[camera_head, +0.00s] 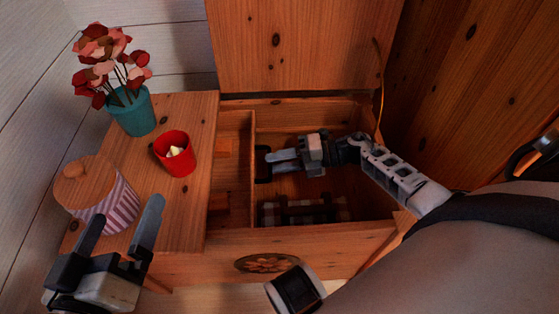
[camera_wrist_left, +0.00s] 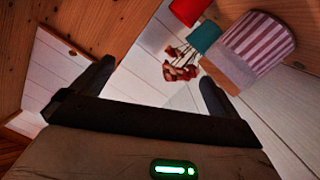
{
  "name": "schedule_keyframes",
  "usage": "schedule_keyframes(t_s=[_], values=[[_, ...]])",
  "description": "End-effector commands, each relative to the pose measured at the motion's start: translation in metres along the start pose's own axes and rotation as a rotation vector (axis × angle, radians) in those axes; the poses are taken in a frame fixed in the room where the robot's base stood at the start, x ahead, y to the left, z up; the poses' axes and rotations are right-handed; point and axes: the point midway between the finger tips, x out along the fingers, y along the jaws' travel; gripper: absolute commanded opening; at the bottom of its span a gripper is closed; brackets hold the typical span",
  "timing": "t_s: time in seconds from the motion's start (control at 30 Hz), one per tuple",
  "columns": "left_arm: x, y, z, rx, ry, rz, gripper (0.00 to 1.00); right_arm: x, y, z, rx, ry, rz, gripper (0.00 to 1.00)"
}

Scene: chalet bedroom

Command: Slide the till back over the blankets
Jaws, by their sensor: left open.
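The wooden till (camera_head: 240,122) sits at the left end of an open wooden chest (camera_head: 325,240). Its right wall carries a dark handle (camera_head: 262,177). A folded dark-and-white checked blanket (camera_head: 303,211) lies on the chest floor, right of the till and uncovered; others cannot be made out. My right gripper (camera_head: 272,160) is inside the chest with its fingers pointing left at the handle. Whether they grip it is unclear. My left gripper (camera_head: 122,222) is open and empty at the lower left; its fingers also show in the left wrist view (camera_wrist_left: 155,88).
A wooden top (camera_head: 190,222) left of the till holds a teal flower pot (camera_head: 137,115), a red cup (camera_head: 176,153) and a striped jar (camera_head: 108,205). The jar is close to my left gripper. The chest lid (camera_head: 300,45) stands raised at the back.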

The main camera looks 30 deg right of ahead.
Motion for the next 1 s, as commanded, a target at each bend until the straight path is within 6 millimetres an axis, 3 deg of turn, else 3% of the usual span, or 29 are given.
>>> schedule_keyframes(t_s=[0.17,0.27,0.37,0.47,0.5,0.67,1.0], values=[[-0.001,0.001,-0.003,0.007,-0.004,-0.004,1.0,-0.001,0.006,0.0,-0.001,0.001,0.0,0.33],[-0.002,0.002,-0.007,0.033,-0.015,-0.019,1.0,-0.005,0.02,0.0,-0.002,0.002,-0.002,0.33],[-0.005,-0.005,0.004,0.085,-0.077,-0.058,1.0,-0.009,0.042,-0.003,-0.002,0.004,0.0,0.33],[-0.008,-0.009,0.004,0.148,-0.118,-0.092,1.0,-0.013,0.063,-0.021,0.0,0.008,0.007,0.44],[-0.009,-0.011,0.005,0.171,-0.134,-0.104,1.0,-0.014,0.071,-0.028,0.001,0.008,0.006,0.33],[-0.012,-0.02,0.011,0.221,-0.21,-0.15,1.0,-0.02,0.099,-0.053,0.001,0.007,0.003,0.33],[-0.014,-0.037,0.029,0.2,-0.353,-0.21,1.0,-0.025,0.123,-0.121,0.002,0.004,0.001,0.33]])
